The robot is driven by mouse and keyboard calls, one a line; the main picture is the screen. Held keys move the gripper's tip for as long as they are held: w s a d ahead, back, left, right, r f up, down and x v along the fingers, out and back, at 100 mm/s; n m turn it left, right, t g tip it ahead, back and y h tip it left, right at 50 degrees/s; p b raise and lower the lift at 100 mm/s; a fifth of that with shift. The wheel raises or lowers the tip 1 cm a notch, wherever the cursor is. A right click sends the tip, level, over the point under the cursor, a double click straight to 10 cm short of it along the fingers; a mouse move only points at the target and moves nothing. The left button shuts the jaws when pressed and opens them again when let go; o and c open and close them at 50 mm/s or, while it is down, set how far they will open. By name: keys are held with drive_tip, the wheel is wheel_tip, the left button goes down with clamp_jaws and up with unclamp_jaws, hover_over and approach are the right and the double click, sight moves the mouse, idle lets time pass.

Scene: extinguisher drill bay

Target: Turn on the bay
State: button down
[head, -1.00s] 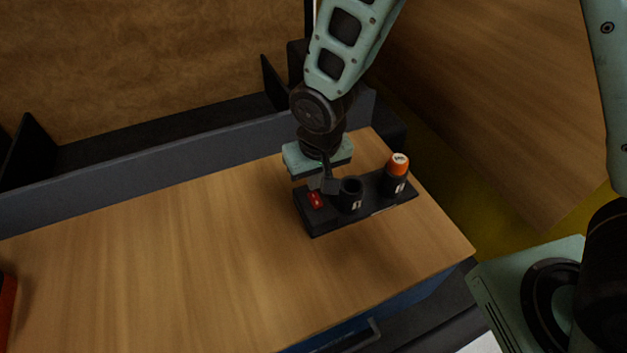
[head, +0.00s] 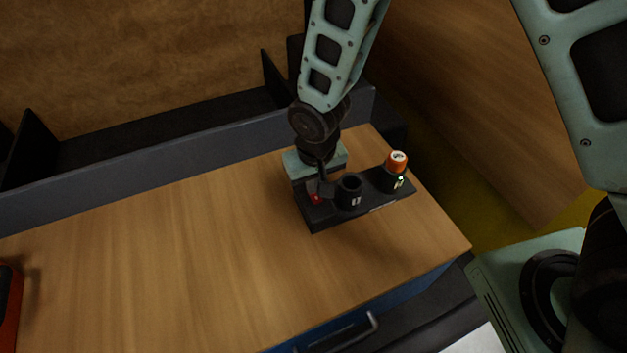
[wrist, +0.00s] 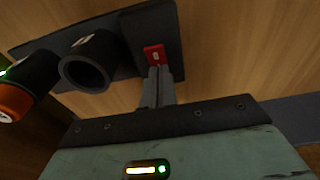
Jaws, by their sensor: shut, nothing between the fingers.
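The bay (head: 322,216) is a dark block on the wooden worktop, near its right end. A red rocker switch (head: 316,199) sits at its left end; the wrist view also shows the switch (wrist: 154,55). My gripper (head: 320,190) is shut and empty, its fingertips at the switch and covering part of it; they appear to touch it. An open, empty dark socket (head: 349,190) stands in the middle of the bay. An orange-topped cylinder (head: 397,162) stands in the right socket, where a small green light (head: 400,179) glows.
The wooden worktop (head: 190,260) is clear to the left of the bay. A grey ledge (head: 130,180) runs along its back. A red-orange object (head: 10,310) shows partly at the far left. A drawer handle (head: 345,335) juts from the front.

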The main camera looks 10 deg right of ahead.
drive_tip(key=shift+s, duration=0.15)
drive_tip(key=shift+s+d+r, duration=0.1)
drive_tip(key=shift+s+d, duration=0.1)
drive_tip(key=shift+s, duration=0.5)
drive_tip(key=shift+r, duration=0.1)
